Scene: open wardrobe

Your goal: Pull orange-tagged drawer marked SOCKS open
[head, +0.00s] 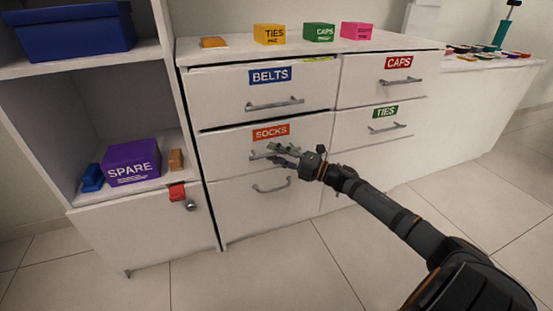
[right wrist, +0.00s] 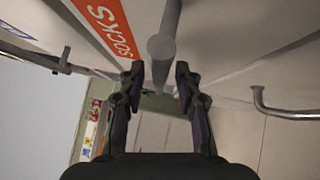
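The SOCKS drawer (head: 222,145) is in the left column of the white dresser, below BELTS, and looks closed. Its orange SOCKS tag (head: 271,131) also shows at the top of the right wrist view (right wrist: 108,28). The grey bar handle (head: 257,155) is partly hidden by my right gripper (head: 280,152), which is at the drawer front. In the right wrist view, the handle (right wrist: 164,40) points between the two separated fingertips (right wrist: 158,78). The fingers are open, with gaps on both sides of the bar. I cannot tell how deep it sits between them. My left gripper is out of view.
The BELTS drawer (head: 225,95) is above, and an unlabelled drawer with a curved handle (head: 272,188) is below. CAPS (head: 360,80) and TIES (head: 350,130) drawers are to the right. A shelf with a purple SPARE box (head: 132,162) stands left. Floor in front is clear.

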